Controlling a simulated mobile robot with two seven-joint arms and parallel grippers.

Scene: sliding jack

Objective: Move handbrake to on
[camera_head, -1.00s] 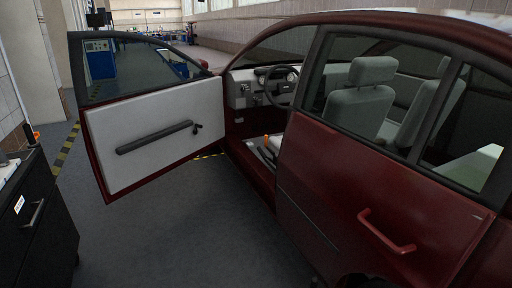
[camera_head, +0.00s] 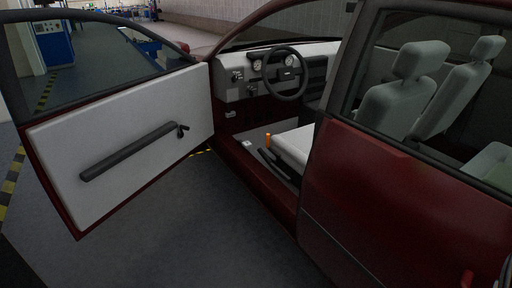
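Inside the red car's open front doorway, a dark lever-like part (camera_head: 274,163) lies low beside the light front seat (camera_head: 296,146). A small upright orange piece (camera_head: 267,140) stands just beyond it. This pair looks like the handbrake, but it is small and I cannot tell its exact position. Neither of my grippers is in view.
The open front door (camera_head: 125,150) swings out to the left, with a dark handle bar on its inner panel. The steering wheel (camera_head: 287,72) is ahead of the seat. The shut rear door (camera_head: 390,205) fills the right. Grey floor (camera_head: 200,235) is clear before the doorway.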

